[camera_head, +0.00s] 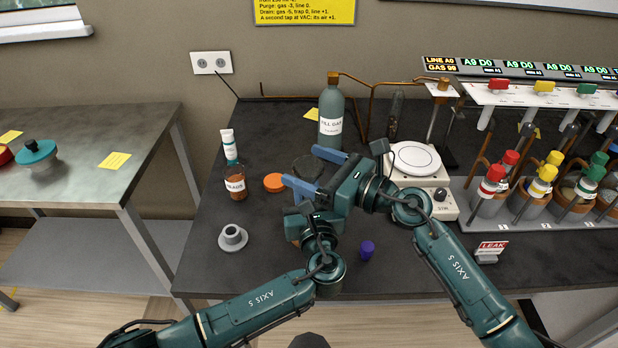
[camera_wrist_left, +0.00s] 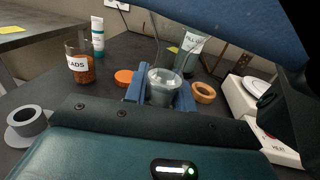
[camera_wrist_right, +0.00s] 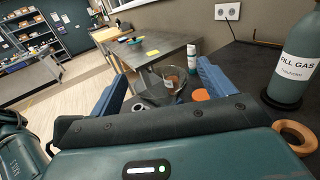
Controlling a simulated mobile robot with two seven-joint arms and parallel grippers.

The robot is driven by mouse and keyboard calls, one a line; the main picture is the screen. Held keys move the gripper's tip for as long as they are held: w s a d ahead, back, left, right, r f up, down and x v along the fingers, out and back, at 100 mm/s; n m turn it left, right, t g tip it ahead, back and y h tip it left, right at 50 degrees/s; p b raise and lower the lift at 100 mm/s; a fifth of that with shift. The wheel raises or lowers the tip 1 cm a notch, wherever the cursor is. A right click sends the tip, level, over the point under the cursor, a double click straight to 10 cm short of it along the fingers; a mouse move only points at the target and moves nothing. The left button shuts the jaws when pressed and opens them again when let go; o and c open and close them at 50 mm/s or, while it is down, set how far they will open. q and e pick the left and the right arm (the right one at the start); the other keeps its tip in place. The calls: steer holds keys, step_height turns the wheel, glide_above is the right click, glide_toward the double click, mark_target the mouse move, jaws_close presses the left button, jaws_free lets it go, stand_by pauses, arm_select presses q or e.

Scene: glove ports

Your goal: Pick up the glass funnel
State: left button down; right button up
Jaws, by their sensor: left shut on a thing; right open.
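The glass funnel (camera_wrist_left: 162,84) is a clear, wide-rimmed piece between the blue fingers of my left gripper (camera_wrist_left: 162,93), which is shut on it. It shows as a faint glass rim in the head view (camera_head: 305,163) and between the fingers in the right wrist view (camera_wrist_right: 160,88). My right gripper (camera_head: 315,171) is open, its two blue fingers spread apart near the funnel. In the head view it hides the left gripper's fingers and the funnel's lower part. I cannot tell whether the right fingers touch the glass.
A labelled fill gas bottle (camera_head: 331,118), brown beads jar (camera_head: 236,184), white tube (camera_head: 229,145), orange lid (camera_head: 274,182), grey cup (camera_head: 232,238) and purple cap (camera_head: 367,249) surround the grippers. A hotplate (camera_head: 417,160) stands right. A cork ring (camera_wrist_left: 203,92) lies close by.

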mark_target(300, 168)
steer(key=shift+x, duration=1.35)
steer(key=shift+c, duration=0.4)
steer(key=c, duration=1)
arm_select(q)
steer(key=c, duration=1.1)
jaws_free()
arm_select(e)
step_height(300, 168, up, 10)
